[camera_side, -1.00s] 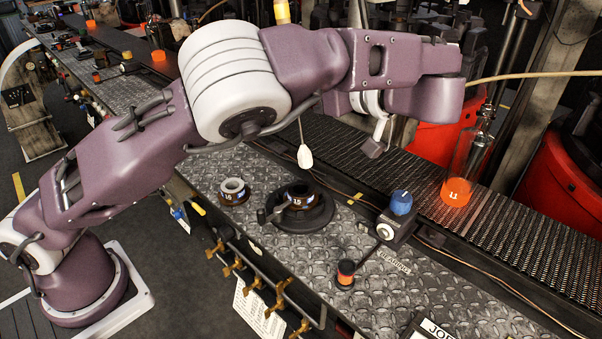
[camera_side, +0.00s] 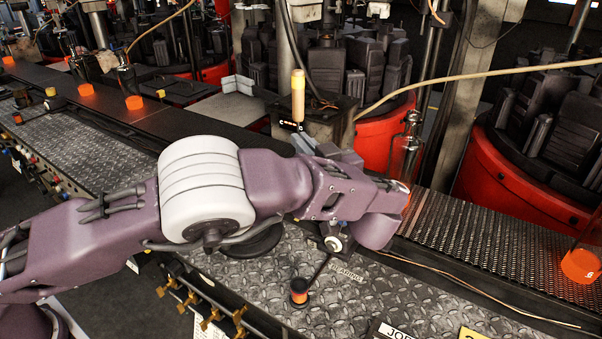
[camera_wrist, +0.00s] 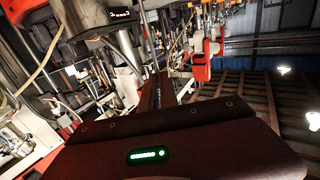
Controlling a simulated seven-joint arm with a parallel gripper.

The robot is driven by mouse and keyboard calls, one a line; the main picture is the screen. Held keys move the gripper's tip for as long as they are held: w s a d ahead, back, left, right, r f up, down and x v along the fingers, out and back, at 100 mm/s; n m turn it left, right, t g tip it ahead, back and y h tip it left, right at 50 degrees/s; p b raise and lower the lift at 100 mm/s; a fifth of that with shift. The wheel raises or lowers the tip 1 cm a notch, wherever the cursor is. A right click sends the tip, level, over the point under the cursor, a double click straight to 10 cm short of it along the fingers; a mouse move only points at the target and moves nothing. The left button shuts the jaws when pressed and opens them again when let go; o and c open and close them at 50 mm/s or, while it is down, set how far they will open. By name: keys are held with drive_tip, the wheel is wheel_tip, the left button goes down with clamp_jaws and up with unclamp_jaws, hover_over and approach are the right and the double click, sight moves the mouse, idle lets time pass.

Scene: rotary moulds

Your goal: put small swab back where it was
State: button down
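A swab's yellow handle (camera_side: 298,95) stands upright just above the far side of my arm in the side view. My arm hides whatever continues below it, including any white tip. Grey parts that look like my gripper's fingers (camera_side: 305,142) show just below the handle, partly hidden by my wrist. I cannot tell whether they touch or hold it. In the wrist view, my brown gripper housing fills the bottom and the fingers are not clear. A thin dark rod (camera_wrist: 147,45) rises above the housing; I cannot tell whether it is the swab.
A dark round base (camera_side: 262,243) shows partly under my arm on the diamond-plate bench (camera_side: 370,310). A small orange-and-black post (camera_side: 299,290) stands nearby. A clear bottle (camera_side: 406,150) stands on the conveyor (camera_side: 480,235) at right. Red machines (camera_side: 385,140) with dark moulds stand behind.

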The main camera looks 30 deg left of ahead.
drive_tip(key=shift+f, duration=1.95)
drive_tip(key=c, duration=1.6)
unclamp_jaws()
drive_tip(key=shift+f, duration=0.15)
